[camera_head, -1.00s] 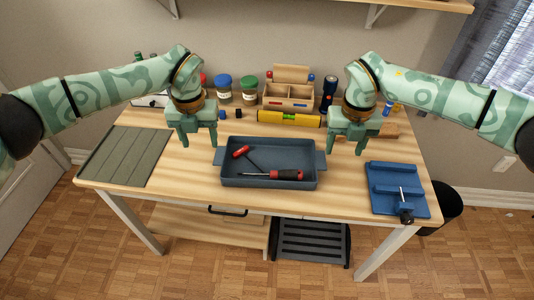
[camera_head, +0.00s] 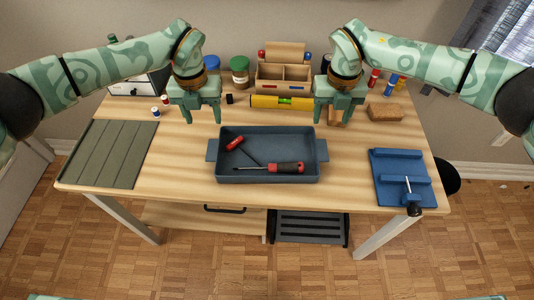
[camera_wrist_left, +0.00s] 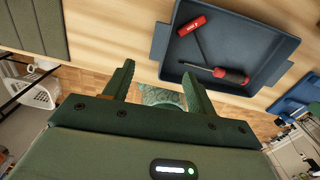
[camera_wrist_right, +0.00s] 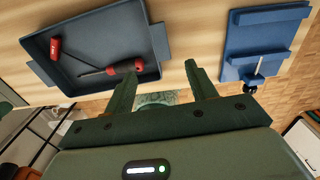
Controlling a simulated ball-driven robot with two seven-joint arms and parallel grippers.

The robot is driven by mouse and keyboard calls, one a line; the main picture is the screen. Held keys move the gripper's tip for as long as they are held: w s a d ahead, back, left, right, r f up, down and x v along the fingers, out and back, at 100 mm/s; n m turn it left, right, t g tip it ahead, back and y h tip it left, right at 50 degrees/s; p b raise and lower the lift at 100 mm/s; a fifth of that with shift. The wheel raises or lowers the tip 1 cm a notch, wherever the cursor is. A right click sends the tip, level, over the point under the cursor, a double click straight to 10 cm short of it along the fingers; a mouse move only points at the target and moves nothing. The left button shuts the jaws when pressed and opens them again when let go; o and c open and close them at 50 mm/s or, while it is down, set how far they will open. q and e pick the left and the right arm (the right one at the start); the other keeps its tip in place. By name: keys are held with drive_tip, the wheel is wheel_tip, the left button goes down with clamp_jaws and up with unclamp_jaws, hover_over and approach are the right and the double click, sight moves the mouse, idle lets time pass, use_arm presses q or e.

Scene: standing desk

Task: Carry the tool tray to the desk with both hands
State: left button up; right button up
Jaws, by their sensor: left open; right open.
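The tool tray (camera_head: 267,178) is dark blue-grey with a handle at each end and stands on the desk (camera_head: 180,175). A screwdriver (camera_head: 285,167) with a red and black handle and a red-handled tool (camera_head: 235,143) lie inside it. The tray also shows in the left wrist view (camera_wrist_left: 262,38) and the right wrist view (camera_wrist_right: 95,32). My left gripper (camera_head: 198,120) is open and empty, above and behind the tray's left end. My right gripper (camera_head: 334,121) is open and empty, above and behind its right end. Neither touches the tray.
A grey-green slatted mat (camera_head: 112,150) lies at the desk's left. A blue vise-like fixture (camera_head: 400,175) lies at the right. A yellow level (camera_head: 283,102), a wooden organizer (camera_head: 284,75), jars (camera_head: 240,70) and a wooden block (camera_head: 384,112) stand behind. Desk around the tray is clear.

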sight(212, 149)
use_arm(q)
wheel_tip(212, 149, down, 15)
drive_tip(key=shift+s+r, duration=0.1)
drive_tip(key=shift+r, duration=0.1)
use_arm(e)
wheel_tip(212, 149, down, 15)
drive_tip(key=shift+s+r, duration=0.1)
drive_tip(key=shift+r, duration=0.05)
use_arm(q)
drive_tip(key=c, duration=1.2)
use_arm(e)
drive_tip(key=c, duration=1.2)
